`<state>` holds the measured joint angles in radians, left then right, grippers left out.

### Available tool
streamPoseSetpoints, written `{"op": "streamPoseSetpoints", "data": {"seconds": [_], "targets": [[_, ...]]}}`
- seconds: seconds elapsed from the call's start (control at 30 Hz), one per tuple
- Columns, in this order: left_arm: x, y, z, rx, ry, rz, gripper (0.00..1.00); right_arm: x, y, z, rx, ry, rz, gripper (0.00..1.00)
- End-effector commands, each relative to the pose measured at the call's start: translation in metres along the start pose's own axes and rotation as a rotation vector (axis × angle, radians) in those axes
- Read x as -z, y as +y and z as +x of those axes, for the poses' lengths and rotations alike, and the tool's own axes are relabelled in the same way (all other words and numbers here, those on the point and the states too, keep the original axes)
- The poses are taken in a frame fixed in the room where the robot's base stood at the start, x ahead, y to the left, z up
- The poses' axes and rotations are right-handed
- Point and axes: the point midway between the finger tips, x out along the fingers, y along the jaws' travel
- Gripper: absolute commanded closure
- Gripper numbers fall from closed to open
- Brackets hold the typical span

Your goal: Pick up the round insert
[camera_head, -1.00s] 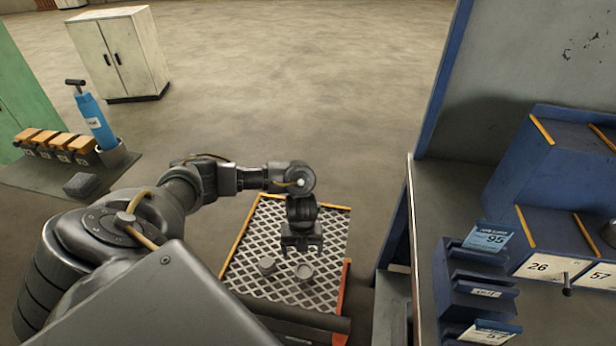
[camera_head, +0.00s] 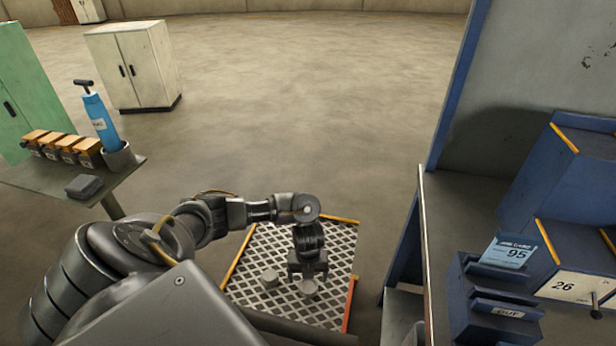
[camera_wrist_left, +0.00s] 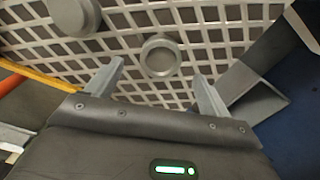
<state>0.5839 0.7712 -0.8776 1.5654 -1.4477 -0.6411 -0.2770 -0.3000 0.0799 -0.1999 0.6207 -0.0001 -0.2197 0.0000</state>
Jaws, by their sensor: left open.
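Two round grey pieces rest on a white lattice tray. One is a short round piece with a raised rim (camera_head: 309,287), nearest my left gripper; it also shows in the left wrist view (camera_wrist_left: 160,56), centred in front of the fingers. The other is a knob-like round piece (camera_head: 269,277), to its left; it shows at the upper left of the wrist view (camera_wrist_left: 73,16). My left gripper (camera_head: 308,274) is open and empty, just above the rimmed piece. In the wrist view its fingertips (camera_wrist_left: 158,70) are spread on either side of that piece. My right gripper is not in view.
The lattice tray (camera_head: 290,245) has yellow and orange edges. A blue and grey bench (camera_head: 455,215) with number-tagged racks stands to the right. Open floor lies beyond.

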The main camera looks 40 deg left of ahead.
Motion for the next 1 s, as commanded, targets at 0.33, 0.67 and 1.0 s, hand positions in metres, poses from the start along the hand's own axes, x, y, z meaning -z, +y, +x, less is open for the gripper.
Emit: {"op": "streamPoseSetpoints", "data": {"seconds": [0.33,0.67,1.0], "targets": [[0.001,-0.001,0.040,0.000,0.000,0.000,0.19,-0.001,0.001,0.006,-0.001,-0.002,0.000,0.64],[0.001,-0.001,0.040,0.000,0.000,0.001,0.35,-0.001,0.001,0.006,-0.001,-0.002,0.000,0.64],[0.001,-0.001,0.040,0.000,0.000,0.001,0.79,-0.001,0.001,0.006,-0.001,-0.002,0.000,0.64]]}}
